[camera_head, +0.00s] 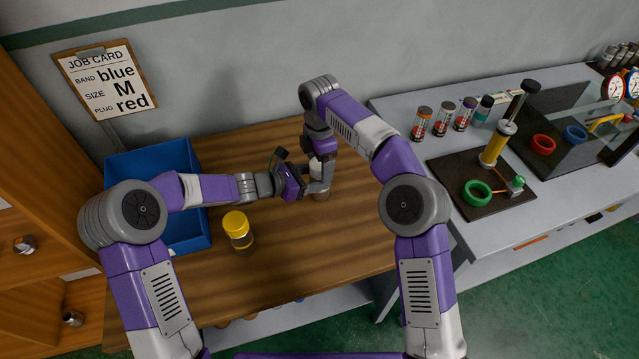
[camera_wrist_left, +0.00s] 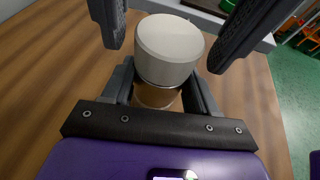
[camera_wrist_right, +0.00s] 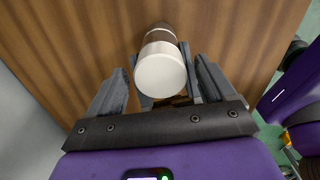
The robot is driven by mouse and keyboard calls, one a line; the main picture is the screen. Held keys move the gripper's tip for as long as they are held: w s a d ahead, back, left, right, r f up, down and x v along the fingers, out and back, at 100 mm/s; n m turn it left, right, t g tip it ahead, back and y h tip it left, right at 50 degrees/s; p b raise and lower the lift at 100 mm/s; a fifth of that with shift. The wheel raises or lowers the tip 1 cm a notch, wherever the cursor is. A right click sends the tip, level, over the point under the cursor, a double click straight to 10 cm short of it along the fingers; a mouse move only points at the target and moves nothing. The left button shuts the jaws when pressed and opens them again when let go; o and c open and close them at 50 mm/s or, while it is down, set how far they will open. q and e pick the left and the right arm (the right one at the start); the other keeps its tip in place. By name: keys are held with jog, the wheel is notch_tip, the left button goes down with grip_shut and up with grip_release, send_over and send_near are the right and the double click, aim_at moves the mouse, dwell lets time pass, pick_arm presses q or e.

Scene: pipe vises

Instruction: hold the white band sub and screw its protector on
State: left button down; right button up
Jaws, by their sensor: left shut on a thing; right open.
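The white band sub (camera_head: 321,196) stands upright on the wooden table, mostly hidden by my grippers in the head view. The left wrist view shows its brown body (camera_wrist_left: 156,95); the right wrist view shows its dark body with a pale band (camera_wrist_right: 159,36). A cream-white protector (camera_wrist_left: 169,48) sits on its top end, large in the right wrist view (camera_wrist_right: 160,76); how far it is threaded cannot be told. My left gripper (camera_head: 305,183) is shut on the sub's body from the left. My right gripper (camera_head: 322,178) is open, its fingers apart on either side of the protector.
A yellow-capped piece (camera_head: 238,229) stands on the table, left of the grippers. A blue bin (camera_head: 168,160) is at the table's left. A grey bench (camera_head: 400,110) at right holds several capped cylinders and a vise (camera_head: 493,150). The front of the table is clear.

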notch_tip(320, 180, up, 4)
jog(key=shift+r, duration=0.1)
jog(key=shift+c, duration=0.4)
jog(key=shift+w+a+r+n, duration=0.15)
jog(key=shift+r+n, duration=0.55)
jog(key=shift+r, duration=0.15)
jog(key=shift+d+r+n, duration=0.2)
jog(key=shift+r+n, duration=0.7)
jog(key=shift+n, duration=0.1)
jog(key=shift+f, duration=4)
